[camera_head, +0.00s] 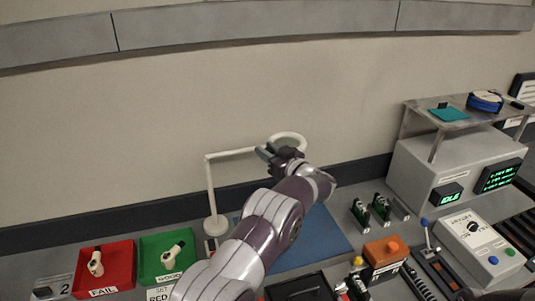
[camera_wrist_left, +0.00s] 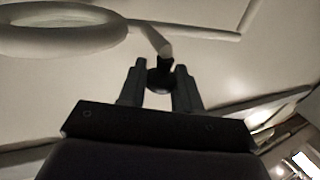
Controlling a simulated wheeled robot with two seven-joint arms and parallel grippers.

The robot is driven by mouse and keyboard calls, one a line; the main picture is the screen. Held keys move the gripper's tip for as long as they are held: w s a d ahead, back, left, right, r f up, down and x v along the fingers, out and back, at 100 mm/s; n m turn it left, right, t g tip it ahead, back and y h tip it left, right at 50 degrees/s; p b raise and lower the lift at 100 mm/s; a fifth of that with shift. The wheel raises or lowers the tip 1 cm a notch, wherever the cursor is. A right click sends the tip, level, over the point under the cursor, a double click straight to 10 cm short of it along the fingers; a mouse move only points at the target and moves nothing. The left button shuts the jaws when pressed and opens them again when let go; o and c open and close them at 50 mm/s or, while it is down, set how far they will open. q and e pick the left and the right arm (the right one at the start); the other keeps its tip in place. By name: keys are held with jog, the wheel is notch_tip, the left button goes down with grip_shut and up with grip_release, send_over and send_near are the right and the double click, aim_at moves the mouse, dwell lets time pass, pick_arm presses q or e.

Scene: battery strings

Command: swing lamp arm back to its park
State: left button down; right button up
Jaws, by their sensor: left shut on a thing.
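The white lamp has a round base and upright post (camera_head: 212,195) at the back left of the blue mat. Its thin horizontal arm (camera_head: 232,152) runs right from the top of the post to a white ring head (camera_head: 290,136). My left gripper (camera_head: 272,152) is at the lamp arm, close to the ring. In the left wrist view, the gripper (camera_wrist_left: 160,80) is shut on a dark round knob (camera_wrist_left: 160,80) at the end of a short white stalk. The ring (camera_wrist_left: 60,28) shows at the upper left there. My right gripper is not in view.
A blue mat (camera_head: 325,238) lies below my arm. Red (camera_head: 118,262) and green (camera_head: 152,246) trays, each with a white part, stand at the left. A grey tester (camera_head: 420,165) with a shelf, small green-black parts and a control box (camera_head: 478,245) stand at the right.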

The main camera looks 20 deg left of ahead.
pick_arm(q)
jog(key=shift+w+r, duration=0.1)
jog(key=shift+r, duration=0.3)
jog(key=c, duration=0.9)
grip_release()
jog(key=shift+w, duration=0.1)
jog(key=shift+o, duration=0.2)
jog(key=shift+f, duration=0.2)
jog(key=b+v, duration=0.4)
jog(key=v, duration=0.8)
jog(key=shift+d+b, duration=0.35)
